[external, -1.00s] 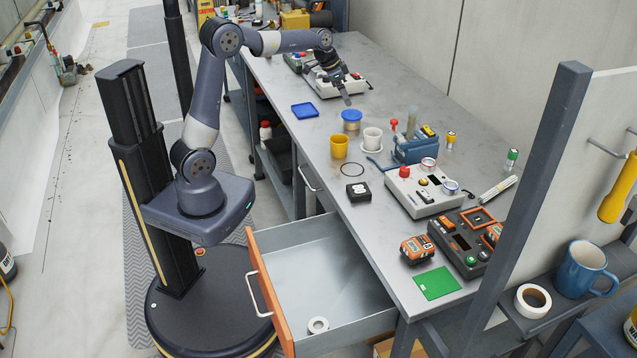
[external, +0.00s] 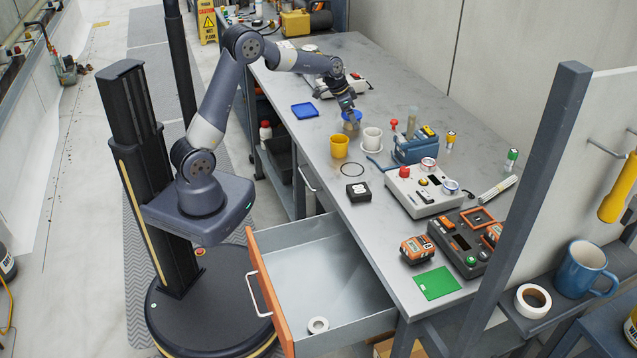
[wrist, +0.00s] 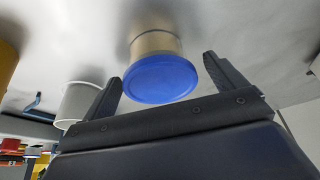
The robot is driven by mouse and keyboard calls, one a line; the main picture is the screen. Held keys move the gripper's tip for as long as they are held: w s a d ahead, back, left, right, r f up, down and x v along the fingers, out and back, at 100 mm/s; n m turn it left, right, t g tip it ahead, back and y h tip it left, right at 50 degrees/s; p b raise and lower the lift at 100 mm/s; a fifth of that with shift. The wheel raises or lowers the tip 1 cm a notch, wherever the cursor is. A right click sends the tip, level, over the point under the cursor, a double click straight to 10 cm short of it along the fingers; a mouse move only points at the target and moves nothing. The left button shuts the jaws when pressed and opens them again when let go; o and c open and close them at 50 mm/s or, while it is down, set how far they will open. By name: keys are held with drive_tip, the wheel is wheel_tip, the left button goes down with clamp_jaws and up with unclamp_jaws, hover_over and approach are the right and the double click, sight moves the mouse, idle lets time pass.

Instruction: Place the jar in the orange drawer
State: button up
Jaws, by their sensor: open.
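The jar (external: 350,127) has a blue lid and a pale beige body and stands upright on the metal bench. In the wrist view the jar (wrist: 160,75) appears between the two fingers, its lid toward me. My gripper (external: 350,113) is open at the jar's lid, with a finger to each side; I cannot tell whether either touches. It also shows in the wrist view (wrist: 163,82). The orange-fronted drawer (external: 270,297) is pulled open below the bench. A white tape roll (external: 318,325) lies inside it, and the rest of its floor is bare.
A yellow cup (external: 340,146) and a white cup (external: 371,139) stand close to the jar. A blue square lid (external: 304,110) lies to the left.

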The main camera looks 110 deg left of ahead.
drive_tip(key=shift+r, duration=0.1)
drive_tip(key=c, duration=1.2)
